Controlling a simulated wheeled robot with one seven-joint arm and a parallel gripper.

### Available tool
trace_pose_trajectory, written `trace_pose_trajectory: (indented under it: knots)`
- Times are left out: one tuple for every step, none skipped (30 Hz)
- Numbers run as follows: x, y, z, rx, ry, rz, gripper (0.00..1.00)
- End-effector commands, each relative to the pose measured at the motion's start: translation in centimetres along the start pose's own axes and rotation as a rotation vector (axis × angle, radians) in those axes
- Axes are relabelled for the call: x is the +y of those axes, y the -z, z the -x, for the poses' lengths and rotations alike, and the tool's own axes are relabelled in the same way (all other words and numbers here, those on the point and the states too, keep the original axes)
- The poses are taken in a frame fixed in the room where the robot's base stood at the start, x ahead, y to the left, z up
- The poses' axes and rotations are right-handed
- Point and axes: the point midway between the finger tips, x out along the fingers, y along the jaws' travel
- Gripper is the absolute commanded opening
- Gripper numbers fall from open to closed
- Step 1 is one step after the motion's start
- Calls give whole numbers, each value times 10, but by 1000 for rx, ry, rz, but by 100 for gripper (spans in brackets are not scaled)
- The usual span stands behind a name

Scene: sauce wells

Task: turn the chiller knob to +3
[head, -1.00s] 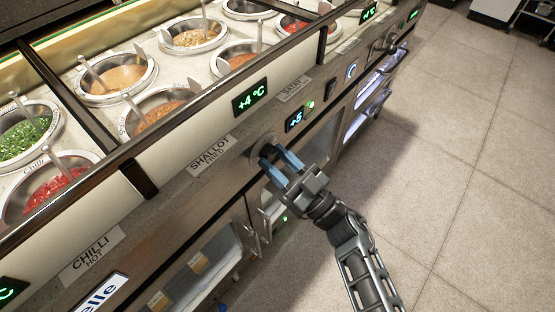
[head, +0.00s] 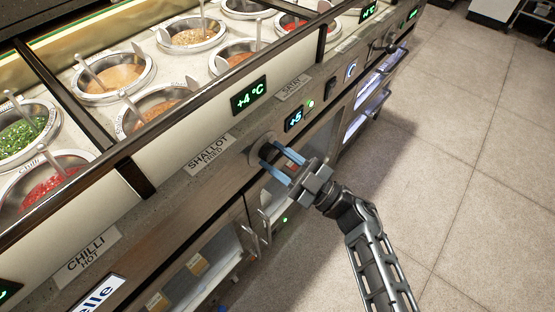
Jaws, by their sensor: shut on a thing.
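The chiller knob (head: 261,147) is a dark round knob on the counter's front panel, beside the "SHALLOT FRIED" label. My gripper (head: 273,151) comes from the lower right with its blue fingers on the knob, shut on it. The fingers hide part of the knob. The small display (head: 294,119) just above and right of the knob reads "+5". A larger display (head: 249,96) above it reads "+4 °C".
A green light (head: 310,104), a dark switch (head: 331,87) and a lit blue button (head: 351,71) sit farther right on the panel. Another knob (head: 391,40) is beyond them. Sauce wells with ladles fill the counter top. Door handles (head: 250,240) stick out below.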

Motion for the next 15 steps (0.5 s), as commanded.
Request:
trace_pose_trajectory:
  knots:
    - [1,0,0,0,16,41,8]
    - [2,0,0,1,26,65,8]
    - [2,0,0,0,39,97,8]
    - [2,0,0,-1,49,120,8]
    - [2,0,0,0,58,143,8]
    - [2,0,0,0,72,171,8]
    - [3,0,0,0,80,193,8]
    - [3,0,0,0,88,213,8]
    - [3,0,0,-1,99,240,8]
    - [4,0,0,0,106,257,8]
    - [4,1,0,0,114,275,8]
    - [4,1,0,0,123,297,8]
    - [4,1,0,0,129,311,8]
    - [4,1,0,0,135,326,8]
    - [4,1,0,0,142,343,8]
